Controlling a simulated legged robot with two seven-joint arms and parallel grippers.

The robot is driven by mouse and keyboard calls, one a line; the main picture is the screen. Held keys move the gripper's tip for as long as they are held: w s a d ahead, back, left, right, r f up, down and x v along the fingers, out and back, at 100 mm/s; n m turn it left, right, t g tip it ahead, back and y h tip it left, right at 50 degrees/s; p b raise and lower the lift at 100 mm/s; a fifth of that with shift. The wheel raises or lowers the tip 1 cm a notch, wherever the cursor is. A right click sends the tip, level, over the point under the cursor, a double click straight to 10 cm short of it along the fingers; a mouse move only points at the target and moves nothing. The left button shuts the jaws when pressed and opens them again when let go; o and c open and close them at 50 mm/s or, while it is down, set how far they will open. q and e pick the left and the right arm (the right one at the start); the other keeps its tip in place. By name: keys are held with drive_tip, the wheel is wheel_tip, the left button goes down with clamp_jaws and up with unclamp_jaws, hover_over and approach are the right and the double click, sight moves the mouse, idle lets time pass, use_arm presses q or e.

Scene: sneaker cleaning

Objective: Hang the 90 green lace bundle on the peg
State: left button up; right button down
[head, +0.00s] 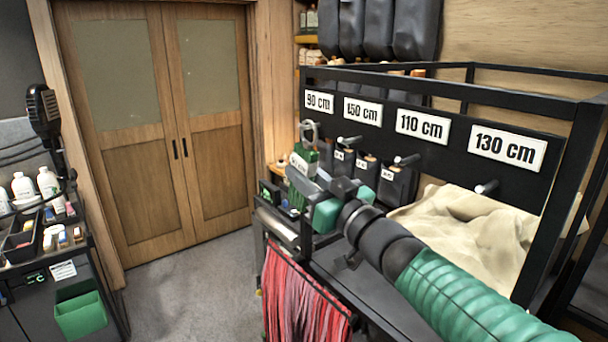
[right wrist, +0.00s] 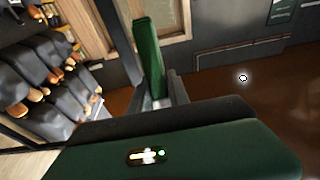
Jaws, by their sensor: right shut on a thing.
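The green lace bundle (head: 303,157) has a white label band and a pale loop at its top. It stands roughly upright in front of the rack, below the 90 cm sign (head: 319,101). My right gripper (head: 303,180) is shut on it. In the right wrist view, the bundle (right wrist: 148,55) shows as a dark green strip between the fingers (right wrist: 152,95). The peg under the 90 cm sign is hidden or hard to make out behind the loop, so I cannot tell whether they touch. My left gripper is not in view.
The black rack (head: 540,160) has further pegs, including one under 110 cm (head: 406,160) and one under 130 cm (head: 487,187). Red laces (head: 300,305) hang below. A supply cart (head: 95,265) stands left.

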drive_tip(key=shift+f, duration=0.1)
drive_tip(key=c, duration=1.1)
unclamp_jaws()
drive_tip(key=shift+a, duration=0.1)
drive_tip(key=shift+c, duration=0.2)
drive_tip(key=shift+s+a, duration=0.1)
drive_tip(key=shift+a, duration=0.05)
